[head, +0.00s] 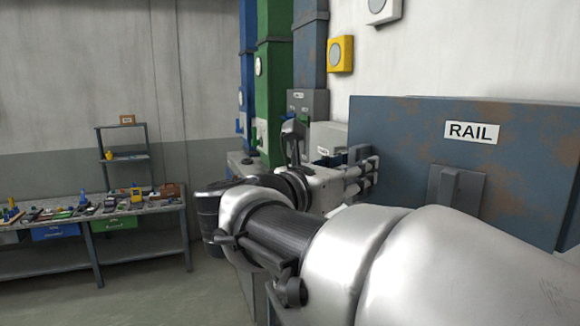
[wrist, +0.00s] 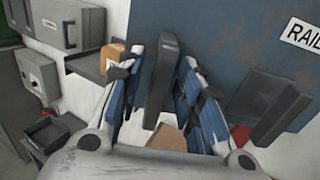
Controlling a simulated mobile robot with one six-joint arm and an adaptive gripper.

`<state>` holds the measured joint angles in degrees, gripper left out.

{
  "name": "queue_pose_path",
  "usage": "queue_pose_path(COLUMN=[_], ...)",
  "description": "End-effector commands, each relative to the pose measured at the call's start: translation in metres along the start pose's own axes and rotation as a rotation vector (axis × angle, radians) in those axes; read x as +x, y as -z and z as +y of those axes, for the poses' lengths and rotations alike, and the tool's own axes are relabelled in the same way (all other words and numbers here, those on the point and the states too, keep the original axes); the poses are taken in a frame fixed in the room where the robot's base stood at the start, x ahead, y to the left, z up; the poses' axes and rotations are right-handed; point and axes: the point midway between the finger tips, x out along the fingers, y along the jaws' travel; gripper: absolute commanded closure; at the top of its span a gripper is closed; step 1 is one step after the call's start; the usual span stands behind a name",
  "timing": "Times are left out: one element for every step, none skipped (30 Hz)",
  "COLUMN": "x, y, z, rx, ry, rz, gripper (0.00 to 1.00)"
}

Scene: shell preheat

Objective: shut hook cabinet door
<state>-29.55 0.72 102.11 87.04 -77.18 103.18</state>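A blue-grey, rust-stained panel marked RAIL (head: 400,150) stands at the right in the head view; it also fills the top of the wrist view (wrist: 225,30). Nothing is labelled as the hook cabinet, so I cannot tell if this is its door. A block-like grey handle (head: 455,190) sits on the panel below the label. My gripper (head: 362,176) is at the panel's left side. In the wrist view its blue-padded fingers (wrist: 164,58) are apart, with a dark upright bar (wrist: 163,80) between them. Gaps show on both sides of the bar.
Grey wall boxes (wrist: 65,22) and a shelf with a tan box (wrist: 112,57) are at the left in the wrist view. A workbench (head: 95,222) with several small items stands far left in the head view. The floor before it is clear.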

Motion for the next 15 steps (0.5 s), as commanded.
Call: queue_pose_path(x=[-0.0001, -0.0001, -0.0001, -0.0002, -0.0002, -0.0002, -0.0002, -0.0003, -0.0003, -0.0003, -0.0003, -0.0003, -0.0003, -0.0003, -0.0003], y=[0.0002, 0.0002, 0.0002, 0.0002, 0.0002, 0.0002, 0.0002, 0.0002, 0.0001, 0.0001, 0.0001, 0.0001, 0.0001, 0.0001, 0.0001], z=[0.0001, 0.0001, 0.0001, 0.0001, 0.0001, 0.0001, 0.0001, 0.0001, 0.0001, 0.0001, 0.0, 0.0, 0.0, 0.0, 0.0], rx=[0.0, 0.0, 0.0, 0.0, 0.0, 0.0, 0.0, 0.0, 0.0, 0.0, 0.0, 0.0, 0.0, 0.0, 0.0], ry=[0.0, 0.0, 0.0, 0.0, 0.0, 0.0, 0.0, 0.0, 0.0, 0.0, 0.0, 0.0, 0.0, 0.0, 0.001], rz=[0.0, 0.0, 0.0, 0.0, 0.0, 0.0, 0.0, 0.0, 0.0, 0.0, 0.0, 0.0, 0.0, 0.0, 0.0], gripper=[0.67, 0.67, 0.67, 0.69, 0.71, 0.73, 0.75, 0.77, 0.8, 0.82, 0.84, 0.87, 0.89, 0.91, 0.93])
